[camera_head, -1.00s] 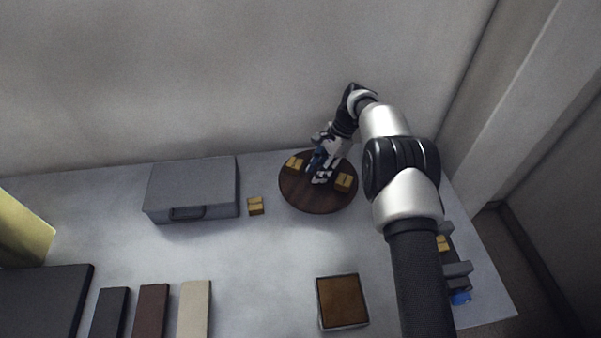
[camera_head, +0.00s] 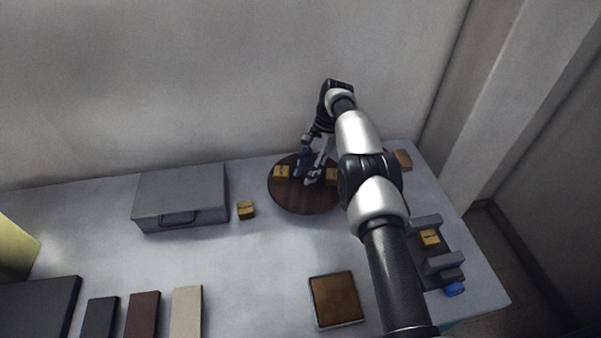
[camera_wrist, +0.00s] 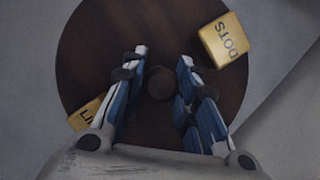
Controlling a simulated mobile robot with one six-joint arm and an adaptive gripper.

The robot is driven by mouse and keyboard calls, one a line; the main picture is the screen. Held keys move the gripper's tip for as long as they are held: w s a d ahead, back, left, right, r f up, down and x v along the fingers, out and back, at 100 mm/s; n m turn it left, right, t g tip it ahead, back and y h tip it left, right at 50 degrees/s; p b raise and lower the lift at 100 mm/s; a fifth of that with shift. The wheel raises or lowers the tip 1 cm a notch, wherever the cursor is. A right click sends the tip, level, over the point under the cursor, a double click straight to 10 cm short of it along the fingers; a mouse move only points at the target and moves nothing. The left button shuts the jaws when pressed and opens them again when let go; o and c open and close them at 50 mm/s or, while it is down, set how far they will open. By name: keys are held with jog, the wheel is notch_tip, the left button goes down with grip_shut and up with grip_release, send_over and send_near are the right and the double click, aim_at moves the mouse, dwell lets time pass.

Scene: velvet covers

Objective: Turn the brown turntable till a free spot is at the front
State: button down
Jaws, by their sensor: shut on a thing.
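The round brown turntable (camera_head: 300,205) lies at the back of the table, below the wall. A yellow box (camera_head: 281,173) sits on its left part and another yellow box (camera_head: 331,176) on its right part, partly behind my arm. The wrist view shows a box lettered DOTS (camera_wrist: 226,40) and a partly hidden box (camera_wrist: 84,115). My gripper (camera_wrist: 162,65) points down at the turntable's middle, its fingers on either side of the dark round knob (camera_wrist: 160,84), shut on it. The near front part of the turntable shows bare in the head view.
A loose yellow box (camera_head: 246,210) and a grey case (camera_head: 180,195) stand left of the turntable. A brown-topped square tray (camera_head: 335,299) lies in front. A grey holder (camera_head: 440,262) with a yellow box (camera_head: 430,237) is at the right. A small brown block (camera_head: 402,160) lies back right.

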dwell(0.3)
jog(key=c, duration=1.2)
grip_release()
jog(key=shift+c, duration=0.2)
jog(key=shift+a, duration=0.15)
